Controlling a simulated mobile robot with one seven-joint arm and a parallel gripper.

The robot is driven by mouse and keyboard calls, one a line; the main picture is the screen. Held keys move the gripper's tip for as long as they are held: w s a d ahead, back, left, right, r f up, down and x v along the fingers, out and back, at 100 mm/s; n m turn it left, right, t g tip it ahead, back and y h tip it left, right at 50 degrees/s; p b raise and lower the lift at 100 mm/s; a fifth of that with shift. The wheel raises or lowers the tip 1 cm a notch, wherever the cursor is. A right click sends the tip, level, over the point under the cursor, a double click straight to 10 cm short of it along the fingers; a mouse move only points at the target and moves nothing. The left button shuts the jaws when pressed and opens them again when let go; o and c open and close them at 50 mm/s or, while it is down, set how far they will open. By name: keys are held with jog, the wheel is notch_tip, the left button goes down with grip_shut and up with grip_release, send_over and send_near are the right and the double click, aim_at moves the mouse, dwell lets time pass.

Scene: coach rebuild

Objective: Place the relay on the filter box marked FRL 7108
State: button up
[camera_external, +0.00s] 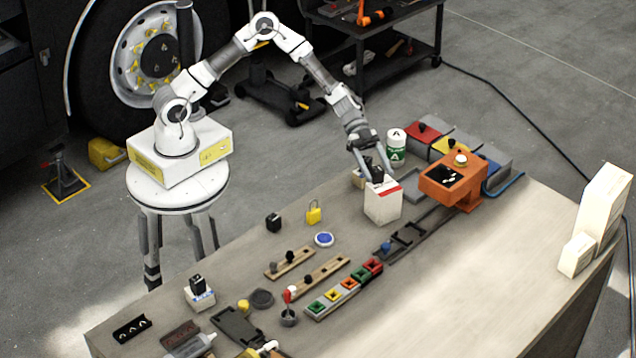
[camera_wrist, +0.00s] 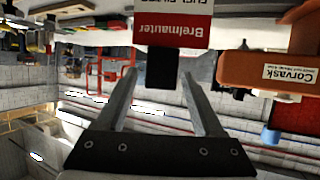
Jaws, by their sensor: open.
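A white filter box (camera_external: 383,207) with a red band stands near the far end of the workbench. In the wrist view, which is upside down, its red label (camera_wrist: 172,33) reads "Brelmauter"; no FRL 7108 marking is legible. A black relay-like block (camera_external: 377,175) is on top of this box, upright as far as I can tell. It also shows in the wrist view (camera_wrist: 163,68). My gripper (camera_external: 371,163) is just above the box, with open fingers either side of the block (camera_wrist: 160,76). Whether they touch it is unclear.
An orange Corvask unit (camera_external: 440,187) stands right of the box. A green-and-white can (camera_external: 396,150) and coloured bins (camera_external: 425,132) are behind. Another black block (camera_external: 273,222) lies on the bench; a further one (camera_external: 197,284) sits on a small white box.

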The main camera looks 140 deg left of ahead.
jog(key=shift+r, duration=0.1)
jog(key=shift+r+p, duration=0.2)
jog(key=shift+p, duration=0.25)
jog(key=b+v, duration=0.2)
jog(key=v, duration=1)
jog(key=s+d+r+g, duration=0.2)
jog(key=d+g, duration=0.2)
jog(key=d, duration=0.8)
jog(key=s+d+r+g, duration=0.15)
jog(key=d+g, duration=0.25)
jog(key=d, duration=0.7)
jog(key=s+d+r+n+y, duration=0.2)
jog(key=s+d, duration=0.3)
jog(key=s, duration=0.4)
jog(key=s+d+r+n+t+y, duration=0.1)
jog(key=s+d+r+n+y, duration=0.1)
jog(key=s+d+r, duration=0.3)
jog(key=s+d+y, duration=0.1)
jog(key=s, duration=0.3)
